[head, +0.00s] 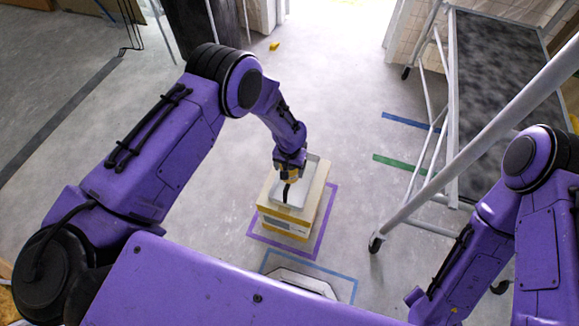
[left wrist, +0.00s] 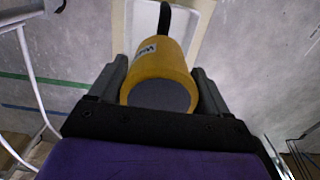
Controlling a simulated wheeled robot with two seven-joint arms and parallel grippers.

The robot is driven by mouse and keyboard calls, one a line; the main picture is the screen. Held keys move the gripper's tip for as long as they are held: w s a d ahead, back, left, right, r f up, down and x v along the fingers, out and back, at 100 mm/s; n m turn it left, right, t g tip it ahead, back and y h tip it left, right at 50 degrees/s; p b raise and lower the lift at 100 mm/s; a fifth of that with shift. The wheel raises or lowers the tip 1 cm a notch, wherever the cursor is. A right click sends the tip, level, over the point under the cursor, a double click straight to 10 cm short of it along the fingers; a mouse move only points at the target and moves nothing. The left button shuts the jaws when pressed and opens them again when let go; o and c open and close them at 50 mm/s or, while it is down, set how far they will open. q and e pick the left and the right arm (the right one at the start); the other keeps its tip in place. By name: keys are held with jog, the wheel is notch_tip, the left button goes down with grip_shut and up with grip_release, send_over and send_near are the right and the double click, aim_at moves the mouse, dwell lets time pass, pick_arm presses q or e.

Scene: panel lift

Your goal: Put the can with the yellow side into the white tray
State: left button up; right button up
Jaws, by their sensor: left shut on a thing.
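The can with the yellow side (left wrist: 160,72) is between the fingers of my left gripper in the left wrist view, its dark round end toward the camera. A small part of the can (head: 292,179) shows below the gripper in the head view. My left gripper (head: 290,172) is shut on it, over the white tray (head: 312,172). The tray rests on a pale yellow box (head: 290,229). In the left wrist view the tray (left wrist: 195,20) lies beyond the can. I cannot tell whether the can touches the tray floor. My right gripper is not in view.
Purple tape (head: 323,222) outlines the floor around the box, with blue tape (head: 352,290) nearer me. A wheeled metal frame with a dark panel (head: 500,75) stands at the right. A small yellow object (head: 274,45) lies on the far floor. Open floor lies left of the box.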

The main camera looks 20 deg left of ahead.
pick_arm(q)
jog(key=shift+f+b, duration=0.45)
jog(key=shift+f, duration=0.15)
jog(key=o, duration=1.2)
jog(key=shift+r, duration=0.25)
jog(key=shift+r+p, duration=0.6)
jog(key=shift+p, duration=0.25)
notch_tip(320, 180, up, 12)
jog(key=shift+f+b, duration=0.15)
jog(key=shift+b, duration=0.2)
